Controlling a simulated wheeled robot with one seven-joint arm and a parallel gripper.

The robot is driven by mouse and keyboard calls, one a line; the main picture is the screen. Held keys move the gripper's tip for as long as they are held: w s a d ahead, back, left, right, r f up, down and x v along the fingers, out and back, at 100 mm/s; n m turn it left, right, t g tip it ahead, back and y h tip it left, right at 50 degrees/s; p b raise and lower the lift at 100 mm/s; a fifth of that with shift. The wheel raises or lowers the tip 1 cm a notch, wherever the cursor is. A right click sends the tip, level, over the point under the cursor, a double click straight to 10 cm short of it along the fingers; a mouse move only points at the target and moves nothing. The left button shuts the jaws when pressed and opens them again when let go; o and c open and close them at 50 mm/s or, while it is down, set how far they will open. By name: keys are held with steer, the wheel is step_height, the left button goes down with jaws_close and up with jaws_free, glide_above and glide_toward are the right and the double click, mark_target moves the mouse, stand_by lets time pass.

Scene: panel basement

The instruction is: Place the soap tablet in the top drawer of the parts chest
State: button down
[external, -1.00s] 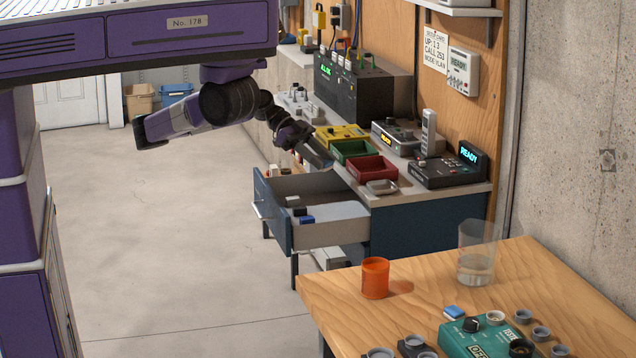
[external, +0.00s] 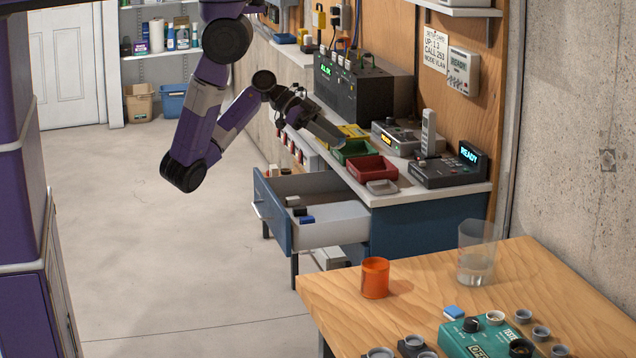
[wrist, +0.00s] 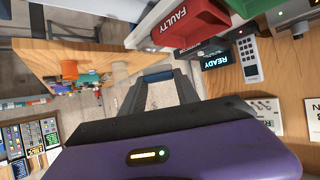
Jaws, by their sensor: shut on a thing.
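My gripper (external: 338,141) is above the bench in the external view, beside the green and red bins, pointing down to the right. In the wrist view its fingers are apart, with a small blue piece (wrist: 158,76) between their tips. I take it to be the soap tablet; its shape is hard to make out, and it cannot be picked out in the external view. The parts chest (external: 415,232) is dark blue. Its top drawer (external: 273,214) is pulled out, below and left of my gripper, with a few small white, dark and blue blocks inside.
The green bin (external: 347,155), red bin (external: 371,172) and small grey tray (external: 382,188) sit near the chest's top edge. Behind them stand a handset (external: 428,135) and a READY unit (external: 445,172). A wooden table (external: 425,268) in front holds an orange cup (external: 375,278) and a glass (external: 477,258).

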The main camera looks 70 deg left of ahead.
mark_target(343, 141)
steer(key=w+d+r+m+g+h+p, duration=0.1)
steer(key=w+d+r+p, duration=0.1)
steer(key=p, duration=0.1)
steer(key=shift+w, duration=0.15)
steer(key=shift+s+d+f+m+g+h, duration=0.15)
steer(key=shift+d+f+m+g+h, duration=0.15)
steer(key=shift+d+f+m+g, duration=0.25)
steer(key=shift+s+d+f+m+g+h, duration=0.15)
steer(key=shift+d+f+m+g+h, duration=0.2)
steer(key=shift+d+f+m, duration=0.25)
steer(key=shift+m+g+h, duration=0.35)
steer(key=shift+m+g, duration=0.2)
steer(key=shift+g, duration=0.15)
steer(key=s+f, duration=0.1)
steer(key=f, duration=0.5)
steer(key=f+b, duration=0.1)
steer(key=f, duration=0.5)
steer(key=s+f, duration=0.1)
steer(key=f, duration=0.5)
steer(key=shift+s+d+b, duration=0.15)
steer(key=shift+s+b, duration=0.15)
steer(key=shift+b, duration=0.1)
steer(key=shift+f, duration=2.2)
steer(key=shift+f, duration=0.1)
steer(key=c, duration=1.3)
jaws_free()
steer(key=o, duration=0.4)
